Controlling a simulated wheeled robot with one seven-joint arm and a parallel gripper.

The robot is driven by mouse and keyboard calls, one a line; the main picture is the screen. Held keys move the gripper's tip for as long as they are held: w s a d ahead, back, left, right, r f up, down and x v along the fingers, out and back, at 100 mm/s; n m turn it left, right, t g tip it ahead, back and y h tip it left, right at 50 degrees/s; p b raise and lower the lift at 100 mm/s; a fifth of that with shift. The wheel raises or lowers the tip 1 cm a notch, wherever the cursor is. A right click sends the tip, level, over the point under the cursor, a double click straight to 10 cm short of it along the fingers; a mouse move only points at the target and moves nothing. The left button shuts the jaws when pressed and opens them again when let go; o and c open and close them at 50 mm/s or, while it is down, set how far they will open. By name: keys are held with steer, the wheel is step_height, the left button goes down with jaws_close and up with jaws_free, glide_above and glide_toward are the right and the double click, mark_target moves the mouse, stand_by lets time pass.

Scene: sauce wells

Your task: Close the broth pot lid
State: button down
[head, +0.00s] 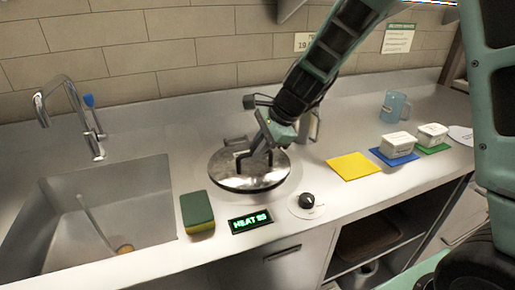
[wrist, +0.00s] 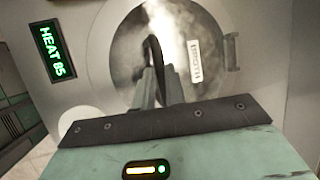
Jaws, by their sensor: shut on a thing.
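The broth pot lid (head: 240,183) is a round, shiny metal disc over the well in the counter, and it looks nearly level. It also shows in the wrist view (wrist: 126,62) with a white label. My gripper (head: 257,152) is above the lid, its two fingers shut on the lid's dark handle (wrist: 153,48). The fingers (wrist: 159,78) hide part of the handle. A whitish haze or glare lies over the lid's upper part in the wrist view. I cannot tell whether the lid's rim touches the well all round.
A sponge (head: 197,212), a green "HEAT 85" display (head: 250,222) and a black knob (head: 306,201) are in front of the lid. A sink (head: 60,190) is left. A yellow mat (head: 353,167), white tubs (head: 398,144) and a blue mug (head: 395,106) are right.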

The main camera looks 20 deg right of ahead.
steer(key=shift+s+f+b, duration=0.45)
steer(key=shift+s+f, duration=0.15)
steer(key=shift+f, duration=0.35)
steer(key=c, duration=1.5)
jaws_free()
steer(key=shift+o, duration=0.2)
steer(key=shift+w+r, duration=0.1)
steer(key=shift+r, duration=0.15)
steer(key=shift+r, duration=0.15)
steer(key=p+v, duration=0.2)
steer(key=v, duration=1.5)
